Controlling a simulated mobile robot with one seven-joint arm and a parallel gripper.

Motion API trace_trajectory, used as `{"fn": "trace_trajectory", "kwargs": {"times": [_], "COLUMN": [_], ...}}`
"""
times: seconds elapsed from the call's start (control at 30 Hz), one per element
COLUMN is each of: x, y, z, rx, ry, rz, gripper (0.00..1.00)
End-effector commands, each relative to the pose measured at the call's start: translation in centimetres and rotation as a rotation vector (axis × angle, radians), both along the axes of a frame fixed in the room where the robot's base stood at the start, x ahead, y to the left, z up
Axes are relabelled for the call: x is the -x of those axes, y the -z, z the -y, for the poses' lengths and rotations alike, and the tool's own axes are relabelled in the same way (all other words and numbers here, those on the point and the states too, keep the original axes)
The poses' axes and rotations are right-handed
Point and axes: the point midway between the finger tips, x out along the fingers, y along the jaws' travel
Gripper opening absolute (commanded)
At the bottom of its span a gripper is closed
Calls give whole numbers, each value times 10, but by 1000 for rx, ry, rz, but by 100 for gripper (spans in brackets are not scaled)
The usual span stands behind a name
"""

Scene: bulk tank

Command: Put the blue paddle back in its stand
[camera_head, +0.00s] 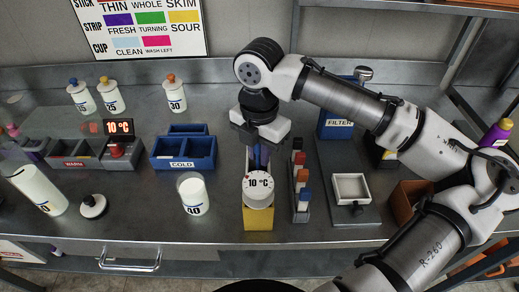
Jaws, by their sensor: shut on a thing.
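My gripper (259,143) points down at the middle of the bench, and its fingers are shut on a narrow blue piece, the blue paddle (258,156). Most of the paddle is hidden by the gripper and by the white round-topped vessel marked 10 °C (258,190) in front of it. That vessel stands at a yellow block (258,219). I cannot tell whether the paddle's lower end is inside something or free. The paddle's stand cannot be made out clearly.
A blue COLD bin (182,163) and a white jar (193,196) stand left. A grey rack (301,204) with coloured sticks is close on the right, beside a white tray (351,188). A blue FILTER box (336,124) stands behind. The bench front is mostly clear.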

Motion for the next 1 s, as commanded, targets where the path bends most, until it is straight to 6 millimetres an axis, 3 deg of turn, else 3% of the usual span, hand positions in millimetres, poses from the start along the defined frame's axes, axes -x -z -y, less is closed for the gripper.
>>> {"fn": "trace_trajectory", "kwargs": {"times": [0.27,0.3,0.43,0.83,1.0], "x": [0,0,0,0,-1], "y": [4,3,3,-3,-32], "z": [0,0,0,0,-1], "rx": [-1,1,1,1,-2], "ry": [0,0,0,0,0], "rz": [1,1,1,1,4], "gripper": [0,20,37,38,38]}}
